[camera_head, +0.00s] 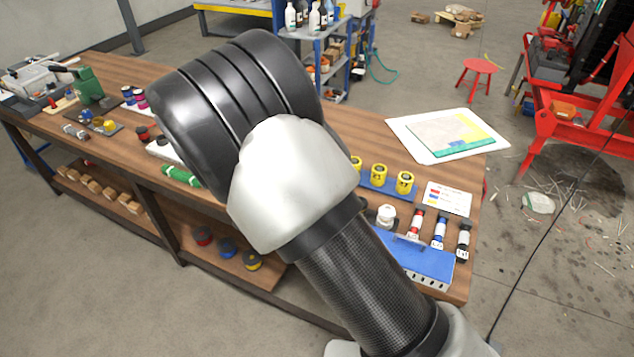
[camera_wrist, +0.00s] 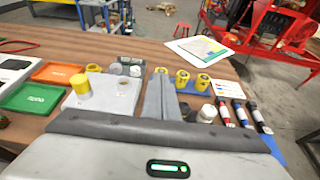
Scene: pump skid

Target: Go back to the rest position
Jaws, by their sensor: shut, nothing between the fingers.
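My gripper (camera_wrist: 160,82) shows in the wrist view, its grey fingers together and empty, pointing out over the bench. In the head view my own arm fills the middle and the gripper cannot be made out. The wooden workbench (camera_head: 340,118) runs from the far left to the right foreground. Beyond and right of the fingers, yellow cylinders (camera_wrist: 203,83) stand in a row; they also show in the head view (camera_head: 379,174) on a blue holder. A yellow-topped cylinder (camera_wrist: 80,86) stands on a pale block (camera_wrist: 117,95) left of the fingers.
An orange tray (camera_wrist: 56,72) and a green tray (camera_wrist: 36,98) lie left. A white fitting (camera_head: 386,215) and red, blue and black-banded tubes (camera_head: 439,232) stand by a blue rack (camera_head: 425,262). A red stool (camera_head: 478,70) and red frame (camera_head: 560,95) stand beyond; floor between is partly littered.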

